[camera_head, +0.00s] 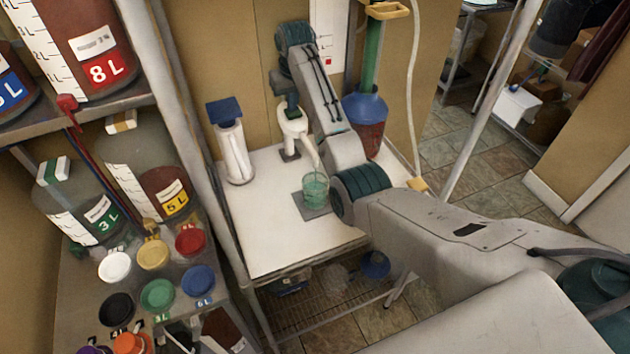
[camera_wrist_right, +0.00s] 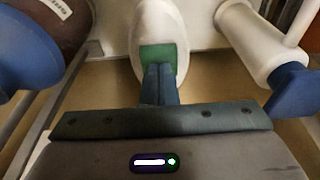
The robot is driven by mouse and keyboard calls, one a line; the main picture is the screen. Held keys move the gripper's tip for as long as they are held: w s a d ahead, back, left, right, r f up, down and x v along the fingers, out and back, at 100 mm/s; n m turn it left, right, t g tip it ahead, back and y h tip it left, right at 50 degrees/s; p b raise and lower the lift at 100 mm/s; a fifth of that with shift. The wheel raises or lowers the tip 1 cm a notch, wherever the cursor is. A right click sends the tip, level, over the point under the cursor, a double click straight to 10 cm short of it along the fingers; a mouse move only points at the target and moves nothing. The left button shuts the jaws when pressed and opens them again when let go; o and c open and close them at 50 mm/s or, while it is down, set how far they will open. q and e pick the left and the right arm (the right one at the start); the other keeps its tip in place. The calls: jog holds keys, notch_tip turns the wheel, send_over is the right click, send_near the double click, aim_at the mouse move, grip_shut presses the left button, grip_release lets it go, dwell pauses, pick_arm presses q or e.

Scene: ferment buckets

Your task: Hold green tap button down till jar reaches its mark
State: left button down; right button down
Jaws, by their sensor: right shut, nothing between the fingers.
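The white tap (camera_head: 293,128) stands on the white table, its spout pointing down toward the jar. Its green button (camera_wrist_right: 158,54) shows in the wrist view, partly covered by my shut fingers. My right gripper (camera_head: 292,108) reaches down onto the tap from above; its blue fingertips (camera_wrist_right: 160,72) are together, empty, and lie over the green button. Whether the button is pressed in I cannot tell. The clear jar (camera_head: 316,190) stands under the spout with greenish content; its mark is too small to make out. My left gripper is out of view.
The jar stands on a dark grey pad (camera_head: 312,208) on the white table (camera_head: 262,232). A white cylinder with a blue top (camera_head: 232,150) stands left of the tap. A blue-topped container (camera_head: 366,115) stands behind my right arm. Shelves with large jars fill the left.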

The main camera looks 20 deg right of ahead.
jog(key=shift+f, duration=0.1)
jog(key=shift+r, duration=3.1)
jog(key=shift+f, duration=0.1)
